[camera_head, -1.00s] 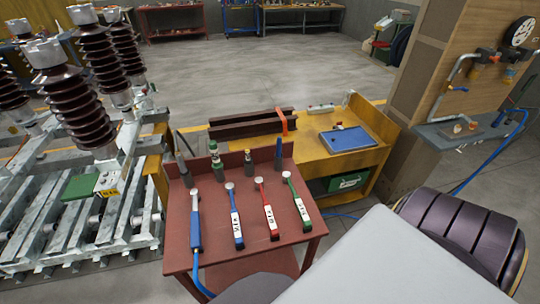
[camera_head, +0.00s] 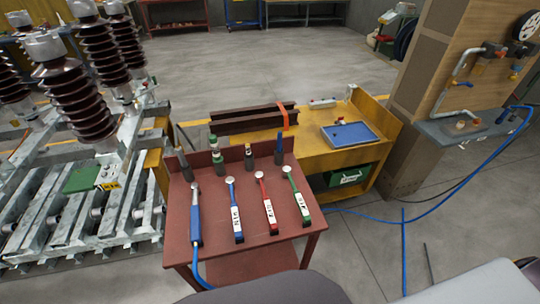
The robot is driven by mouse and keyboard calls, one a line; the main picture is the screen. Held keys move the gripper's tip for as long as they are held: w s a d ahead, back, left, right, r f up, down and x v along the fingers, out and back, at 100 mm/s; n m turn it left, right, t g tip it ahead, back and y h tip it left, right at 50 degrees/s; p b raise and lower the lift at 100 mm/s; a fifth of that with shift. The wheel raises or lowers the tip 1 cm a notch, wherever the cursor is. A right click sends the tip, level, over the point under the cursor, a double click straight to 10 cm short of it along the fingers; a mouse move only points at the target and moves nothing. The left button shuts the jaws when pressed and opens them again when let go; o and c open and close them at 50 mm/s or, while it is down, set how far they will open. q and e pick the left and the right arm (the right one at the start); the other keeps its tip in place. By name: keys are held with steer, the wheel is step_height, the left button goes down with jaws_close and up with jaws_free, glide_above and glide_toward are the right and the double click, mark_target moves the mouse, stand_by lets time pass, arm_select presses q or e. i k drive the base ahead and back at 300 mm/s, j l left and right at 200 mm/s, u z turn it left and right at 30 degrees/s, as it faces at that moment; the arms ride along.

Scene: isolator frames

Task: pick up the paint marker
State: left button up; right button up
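Several small upright pieces stand along the back of the red table (camera_head: 262,250). One is a dark grey piece (camera_head: 183,163) at the left, one has a white and green top (camera_head: 214,143), one has a yellowish top (camera_head: 248,157), and one is a slim blue piece (camera_head: 279,148) at the right. They are too small for me to tell which is the paint marker. Neither of my grippers is in view; only parts of my own body show along the bottom edge.
A blue-handled tool with a hose (camera_head: 195,222) and blue (camera_head: 235,210), red (camera_head: 267,207) and green (camera_head: 298,197) labelled tools lie on the red table. Behind is a yellow bench (camera_head: 310,158) with a blue tray (camera_head: 348,134). Ribbed insulators (camera_head: 75,85) stand left.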

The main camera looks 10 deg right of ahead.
mark_target(248, 154)
steer(key=z, duration=0.25)
steer(key=j, duration=0.65)
steer(key=k+j+z, duration=0.15)
steer(key=j, duration=0.5)
steer(key=i+j+z, duration=0.1)
steer(key=j, duration=0.4)
steer(key=i+j, duration=0.1)
steer(key=j, duration=0.35)
steer(key=i+j+z, duration=0.15)
steer(key=j, duration=0.15)
steer(key=z, duration=0.15)
steer(key=u, duration=0.15)
steer(key=i+j, duration=0.05)
